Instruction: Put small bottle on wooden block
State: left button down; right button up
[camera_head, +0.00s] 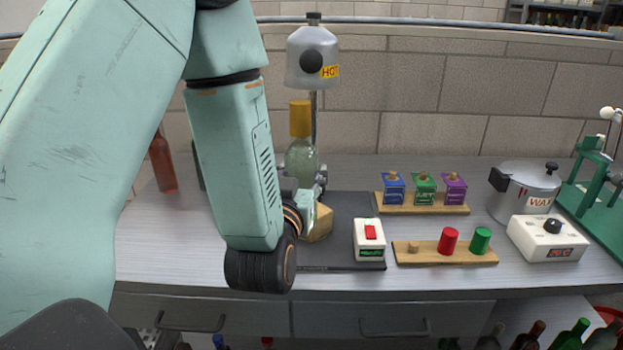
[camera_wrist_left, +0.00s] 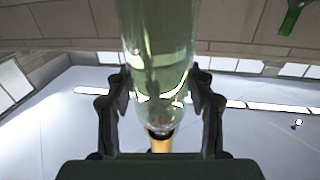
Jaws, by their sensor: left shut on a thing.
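A small pale green glass bottle (camera_head: 301,160) with a yellow top (camera_head: 300,118) stands upright in my left gripper (camera_head: 308,187). In the left wrist view the bottle (camera_wrist_left: 158,45) sits between the two fingers (camera_wrist_left: 160,100), which are shut on it; its base is out of that view. A wooden block (camera_head: 320,222) is on the dark mat, just below and slightly right of the gripper and partly hidden by it. The bottle's lower end is hidden behind the gripper, so I cannot tell whether it touches the block. My right gripper is not in view.
A grey heater marked HOT (camera_head: 312,60) hangs over the bottle's top. A white box with a red switch (camera_head: 369,240) stands right of the block. Wooden racks (camera_head: 420,257), a wax pot (camera_head: 524,190) and a control box (camera_head: 547,240) stand farther right. A brown bottle (camera_head: 162,160) stands left.

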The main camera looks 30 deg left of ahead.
pick_arm(q)
jog(key=w+a+f, duration=0.3)
jog(key=w, duration=0.6)
jog(key=shift+w+a+f, duration=0.2)
jog(key=shift+w+a, duration=0.05)
jog(key=shift+a, duration=0.15)
jog(key=shift+s+b, duration=0.1)
jog(key=shift+b, duration=0.2)
jog(key=shift+c, duration=2.4)
grip_release()
jog(key=shift+f, duration=0.2)
